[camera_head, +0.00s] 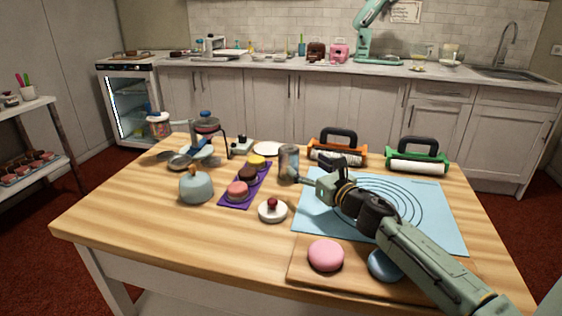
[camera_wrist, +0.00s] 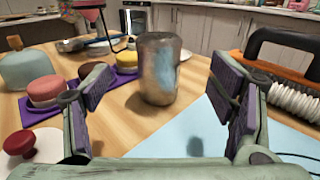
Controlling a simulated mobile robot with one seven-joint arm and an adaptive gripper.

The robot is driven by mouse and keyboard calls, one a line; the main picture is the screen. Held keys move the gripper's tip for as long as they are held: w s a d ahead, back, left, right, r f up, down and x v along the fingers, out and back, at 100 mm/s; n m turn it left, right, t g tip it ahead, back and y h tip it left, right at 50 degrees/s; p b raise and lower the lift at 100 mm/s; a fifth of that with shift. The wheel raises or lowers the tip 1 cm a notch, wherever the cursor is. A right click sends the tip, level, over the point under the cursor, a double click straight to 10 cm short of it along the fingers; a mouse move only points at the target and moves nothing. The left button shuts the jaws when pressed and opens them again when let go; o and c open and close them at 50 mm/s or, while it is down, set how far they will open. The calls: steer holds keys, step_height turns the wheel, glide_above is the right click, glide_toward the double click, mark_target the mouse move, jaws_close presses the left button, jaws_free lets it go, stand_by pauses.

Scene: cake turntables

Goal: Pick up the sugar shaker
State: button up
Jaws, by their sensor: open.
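The sugar shaker looks to be the metal cylinder (camera_head: 289,160) standing upright on the wooden table, just left of the blue mat. In the wrist view the shaker (camera_wrist: 159,72) stands ahead of my gripper, between the two fingers in the picture but beyond their tips. My gripper (camera_head: 302,177) is close to the shaker, on its right side in the head view. In the wrist view my gripper (camera_wrist: 163,103) is open with nothing between its padded fingers. The shaker's lower right part is close to a fingertip in the head view; I cannot tell whether they touch.
A purple mat (camera_head: 228,201) with several small cakes lies left of the shaker. An orange roller (camera_head: 338,148) and a green roller (camera_head: 417,161) stand at the back right. A small stand with a red knob (camera_head: 272,209) is in front. The blue mat (camera_head: 440,235) lies under my arm.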

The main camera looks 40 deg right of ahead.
mark_target(289, 151)
steer(key=w+p, duration=0.1)
steer(key=w, duration=0.3)
steer(key=shift+w+d, duration=0.1)
steer(key=shift+w, duration=0.15)
steer(key=w, duration=0.1)
steer(key=w+p, duration=0.1)
steer(key=w, duration=0.1)
steer(key=w+p, duration=0.1)
steer(key=shift+w+d+r, duration=0.15)
steer(key=shift+r, duration=0.15)
steer(key=shift+w+d+f, duration=0.1)
steer(key=shift+w, duration=0.35)
steer(key=shift+c, duration=0.6)
steer(key=c, duration=1.4)
